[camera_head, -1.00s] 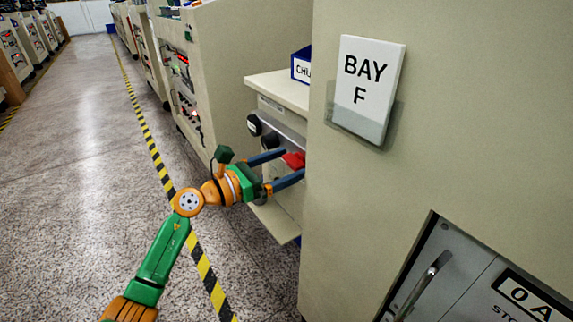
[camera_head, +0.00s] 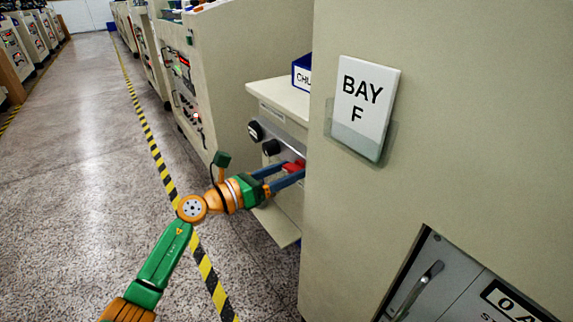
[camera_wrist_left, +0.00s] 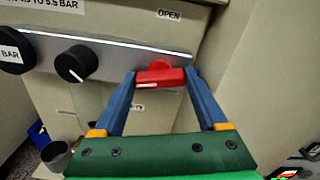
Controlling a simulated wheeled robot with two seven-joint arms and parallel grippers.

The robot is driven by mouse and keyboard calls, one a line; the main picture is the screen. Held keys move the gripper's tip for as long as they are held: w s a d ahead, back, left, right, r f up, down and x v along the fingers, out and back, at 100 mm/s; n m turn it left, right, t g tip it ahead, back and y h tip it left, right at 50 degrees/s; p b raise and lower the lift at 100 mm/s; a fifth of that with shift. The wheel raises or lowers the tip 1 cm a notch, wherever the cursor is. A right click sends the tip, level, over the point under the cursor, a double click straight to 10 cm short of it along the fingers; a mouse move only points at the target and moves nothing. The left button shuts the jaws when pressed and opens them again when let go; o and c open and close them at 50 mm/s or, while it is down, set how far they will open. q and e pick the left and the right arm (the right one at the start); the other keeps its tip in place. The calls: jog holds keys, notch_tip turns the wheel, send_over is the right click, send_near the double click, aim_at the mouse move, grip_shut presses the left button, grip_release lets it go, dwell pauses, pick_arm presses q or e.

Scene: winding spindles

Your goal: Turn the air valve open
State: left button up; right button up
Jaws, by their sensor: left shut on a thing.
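The red air valve handle (camera_wrist_left: 160,76) sits on the front panel of the machine in the wrist view. It lies crosswise, with a white line on its face. An OPEN label (camera_wrist_left: 169,15) is above it, slightly right. Another label below is partly hidden by a finger. In the head view the red handle (camera_head: 293,166) shows between the blue fingers of my left gripper (camera_head: 296,171). My left gripper (camera_wrist_left: 162,77) is shut on the handle, one fingertip at each end. My right gripper is not in view.
Two black knobs (camera_wrist_left: 76,64) are on the panel, left of the handle. A beige cabinet with a BAY F sign (camera_head: 362,105) stands close on the right. A blue bin (camera_head: 301,72) is on the shelf above. The aisle floor (camera_head: 85,170) at left is clear.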

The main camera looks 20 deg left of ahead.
pick_arm(q)
jog(key=n+p, duration=0.1)
jog(key=n, duration=0.1)
jog(key=n+p, duration=0.1)
jog(key=shift+r+n+p, duration=0.2)
jog(key=shift+n+p, duration=0.2)
jog(key=n+p, duration=0.2)
jog(key=n, duration=0.1)
jog(key=shift+n, duration=0.3)
jog(key=shift+n+p, duration=0.5)
jog(key=n+p, duration=0.1)
jog(key=n, duration=0.1)
jog(key=shift+f+n, duration=0.1)
jog(key=shift+n, duration=0.2)
jog(key=n+p, duration=0.2)
jog(key=n, duration=0.1)
jog(key=shift+f+n, duration=0.1)
jog(key=shift+n, duration=0.2)
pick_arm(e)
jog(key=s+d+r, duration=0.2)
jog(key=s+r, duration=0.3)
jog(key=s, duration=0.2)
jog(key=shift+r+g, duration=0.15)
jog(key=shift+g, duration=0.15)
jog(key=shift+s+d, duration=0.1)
pick_arm(q)
jog(key=shift+f+n, duration=0.1)
jog(key=shift+n, duration=0.2)
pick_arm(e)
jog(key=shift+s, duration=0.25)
